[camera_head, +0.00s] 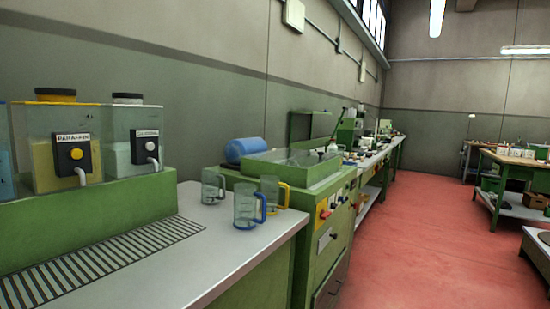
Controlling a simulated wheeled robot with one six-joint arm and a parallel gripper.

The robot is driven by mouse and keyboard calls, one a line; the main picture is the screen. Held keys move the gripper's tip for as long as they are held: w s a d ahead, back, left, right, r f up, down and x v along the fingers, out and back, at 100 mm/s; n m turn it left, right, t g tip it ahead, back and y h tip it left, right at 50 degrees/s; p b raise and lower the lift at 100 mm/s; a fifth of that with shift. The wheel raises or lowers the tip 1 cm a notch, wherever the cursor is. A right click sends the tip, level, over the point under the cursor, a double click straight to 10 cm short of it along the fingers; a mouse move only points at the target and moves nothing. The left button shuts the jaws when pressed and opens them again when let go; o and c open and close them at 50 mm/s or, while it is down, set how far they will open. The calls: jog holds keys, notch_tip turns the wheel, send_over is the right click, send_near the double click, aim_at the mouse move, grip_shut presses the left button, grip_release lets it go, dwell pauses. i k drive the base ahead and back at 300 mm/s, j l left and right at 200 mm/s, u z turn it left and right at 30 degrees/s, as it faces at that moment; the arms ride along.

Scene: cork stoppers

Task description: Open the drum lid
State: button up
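A green machine (318,198) stands just past the near counter, with knobs and buttons on its front. Its top is a green-framed basin or cover with a greyish, see-through-looking surface (300,157). I cannot tell whether this is the drum lid or whether it is open or shut. A blue cylinder (245,149) lies on its side at the machine's back left. A green panel (311,124) stands up behind the machine. No part of my gripper shows in this view.
The near counter (215,245) holds clear jugs with grey (213,187), yellow (272,194) and blue (247,207) handles, and a slotted grate. Tanks, one labelled PARAFFIN (70,145), stand at left. Red floor (430,240) is open at right, before green tables (510,165).

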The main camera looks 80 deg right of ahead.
aim_at(297, 156)
jog(key=z, duration=2.5)
jog(key=i, duration=0.25)
